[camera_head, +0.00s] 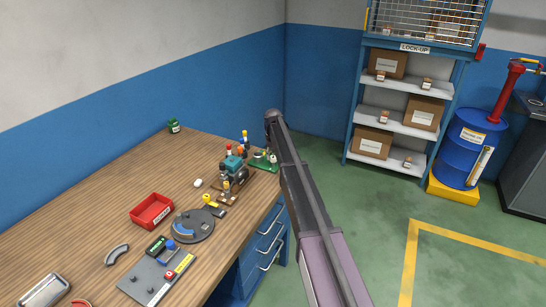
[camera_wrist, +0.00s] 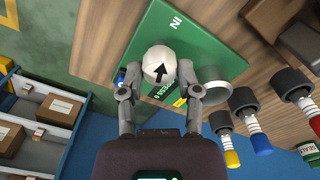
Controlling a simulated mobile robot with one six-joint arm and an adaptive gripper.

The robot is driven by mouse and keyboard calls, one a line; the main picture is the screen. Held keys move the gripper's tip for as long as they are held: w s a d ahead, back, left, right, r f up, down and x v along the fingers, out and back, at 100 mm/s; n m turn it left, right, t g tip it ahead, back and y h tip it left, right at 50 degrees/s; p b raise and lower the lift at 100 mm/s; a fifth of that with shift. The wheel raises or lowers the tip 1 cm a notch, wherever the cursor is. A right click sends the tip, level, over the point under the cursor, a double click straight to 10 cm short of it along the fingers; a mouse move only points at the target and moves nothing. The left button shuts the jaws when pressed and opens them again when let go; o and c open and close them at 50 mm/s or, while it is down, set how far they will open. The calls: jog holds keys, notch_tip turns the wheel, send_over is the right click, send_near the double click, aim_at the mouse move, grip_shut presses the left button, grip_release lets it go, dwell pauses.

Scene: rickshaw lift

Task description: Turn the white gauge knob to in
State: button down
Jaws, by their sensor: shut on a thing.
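The white gauge knob (camera_wrist: 159,58) sits on a green panel (camera_wrist: 195,45) in the wrist view. My gripper (camera_wrist: 157,76) is shut on the knob, one finger on each side. More lettering, partly hidden by knob and fingers, lies below the knob. In the head view the green panel (camera_head: 266,166) is at the far right end of the workbench, and my arm hides part of this area.
A grey ring-shaped cup (camera_wrist: 219,92) is close to my right finger. Several dark sockets with coloured plugs (camera_wrist: 240,103) stand to the right. On the workbench (camera_head: 110,195) are a teal device (camera_head: 233,165), a red bin (camera_head: 152,211) and a grey disc (camera_head: 193,228). Shelves (camera_head: 398,118) stand behind.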

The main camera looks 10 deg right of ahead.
jog(key=shift+m, duration=1.6)
jog(key=shift+c, duration=1.5)
grip_release()
jog(key=shift+n, duration=0.4)
